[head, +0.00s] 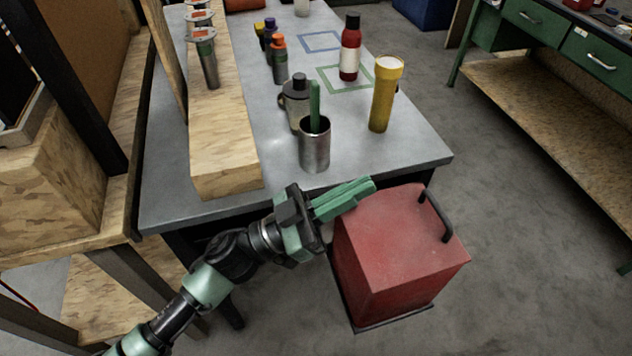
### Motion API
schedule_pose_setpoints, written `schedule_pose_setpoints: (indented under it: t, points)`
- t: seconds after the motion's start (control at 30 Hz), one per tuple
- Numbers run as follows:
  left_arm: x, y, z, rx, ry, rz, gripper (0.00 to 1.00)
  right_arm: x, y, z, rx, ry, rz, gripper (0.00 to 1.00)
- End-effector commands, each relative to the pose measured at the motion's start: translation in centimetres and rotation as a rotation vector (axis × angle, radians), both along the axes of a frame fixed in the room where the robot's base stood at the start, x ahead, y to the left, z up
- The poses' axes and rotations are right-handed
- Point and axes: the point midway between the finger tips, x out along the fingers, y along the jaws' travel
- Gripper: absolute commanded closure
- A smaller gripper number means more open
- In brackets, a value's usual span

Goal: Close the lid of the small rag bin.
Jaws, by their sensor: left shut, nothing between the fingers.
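The small rag bin (385,275) is a red box beside the near right end of the grey table, at the lower right of the head view. Its red lid (395,215) appears to lie flat across the top, with no gap that I can see. A black bar handle (436,216) sits at the lid's right side. My left gripper (366,186) is shut and empty, its green fingers pointing right at the lid's far left corner. I cannot tell whether the fingertips touch the lid. My right gripper is out of view.
The grey table (400,160) holds a metal cup (315,150), a yellow cylinder (384,95), a red bottle (350,50) and a wooden block rack (225,130). A green workbench (545,40) stands at the upper right. The floor (530,250) right of the bin is clear.

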Motion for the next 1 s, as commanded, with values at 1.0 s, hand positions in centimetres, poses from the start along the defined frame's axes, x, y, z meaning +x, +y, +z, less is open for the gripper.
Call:
schedule_pose_setpoints:
  t: [1.0]
  points:
    - [3.1, -9.6, -3.0, 0.387, 0.127, 0.001, 1.00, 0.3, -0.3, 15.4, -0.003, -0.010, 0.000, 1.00]
